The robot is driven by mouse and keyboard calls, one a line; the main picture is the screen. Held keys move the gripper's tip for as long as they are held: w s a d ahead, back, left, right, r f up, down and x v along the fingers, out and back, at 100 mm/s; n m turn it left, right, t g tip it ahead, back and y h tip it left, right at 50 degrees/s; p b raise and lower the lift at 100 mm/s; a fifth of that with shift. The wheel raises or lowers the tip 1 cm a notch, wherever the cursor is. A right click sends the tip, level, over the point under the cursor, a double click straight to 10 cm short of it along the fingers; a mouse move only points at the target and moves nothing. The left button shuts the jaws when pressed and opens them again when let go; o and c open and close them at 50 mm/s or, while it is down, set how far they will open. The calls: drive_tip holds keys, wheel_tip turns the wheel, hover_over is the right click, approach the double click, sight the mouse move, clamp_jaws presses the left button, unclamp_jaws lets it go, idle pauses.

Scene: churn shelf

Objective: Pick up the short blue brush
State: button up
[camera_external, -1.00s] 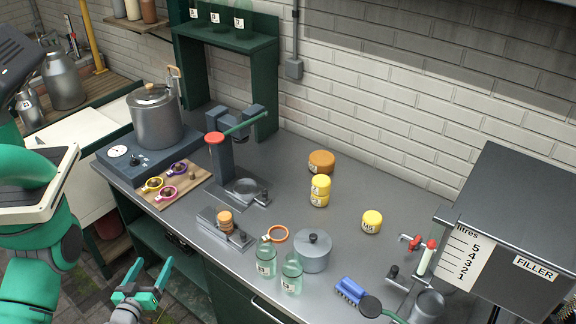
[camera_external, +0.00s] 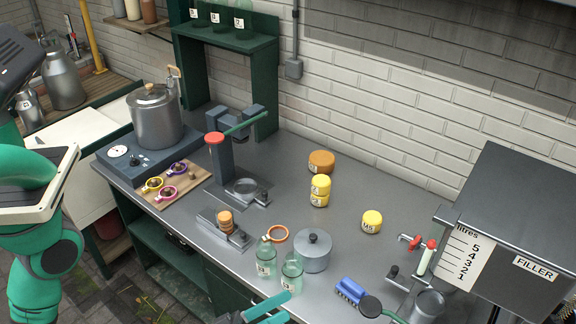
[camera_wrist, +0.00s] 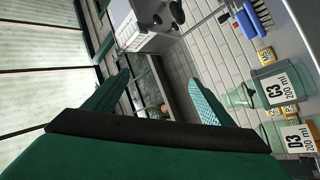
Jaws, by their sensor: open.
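The short blue brush (camera_external: 350,290) lies on the grey worktop near its front edge, left of the filler.
Glass bottles (camera_external: 291,271) stand close to my gripper, with a lidded grey pot (camera_external: 313,251) behind them. A dark round-ended tool (camera_external: 371,306) lies right beside the brush. The filler box (camera_external: 520,225) stands at the right. Bare worktop lies between the pot and the brush.

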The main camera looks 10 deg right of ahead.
drive_tip(key=w+d+f+m+g+y, duration=0.1)
drive_tip(key=w+d+f+m+y, duration=0.3)
drive_tip(key=d+f, duration=0.5)
drive_tip(key=t+y, duration=0.2)
drive_tip(key=y, duration=0.1)
approach(351, 286)
drive_tip(key=shift+s+d+f+m, duration=0.15)
drive_tip(key=shift+s+d+f, duration=0.1)
drive_tip(key=shift+f, duration=0.2)
drive_tip(key=shift+s+d+f+m, duration=0.15)
drive_tip(key=shift+s+d+f, duration=0.1)
drive_tip(key=shift+f, duration=0.2)
drive_tip(key=d, duration=0.1)
drive_tip(key=w+d+r+t+y, duration=0.1)
drive_tip(key=d+y, duration=0.1)
drive_tip(key=shift+w+d+r+n+t, duration=0.25)
drive_tip(key=shift+w+r+n+t, duration=0.05)
drive_tip(key=shift+n+t, duration=0.1)
drive_tip(key=shift+d+r+y, duration=0.25)
drive_tip(key=shift+r+y, duration=0.1)
drive_tip(key=shift+y, duration=0.25)
drive_tip(key=shift+s+r+n+t+y, duration=0.3)
drive_tip(key=shift+r+n+t+y, duration=0.1)
drive_tip(key=shift+y, duration=0.4)
drive_tip(key=x, duration=0.5)
drive_tip(key=shift+w+d+f, duration=0.15)
drive_tip(key=shift+d+f, duration=0.05)
drive_tip(key=shift+f+x, duration=0.2)
drive_tip(key=shift+x, duration=2.4)
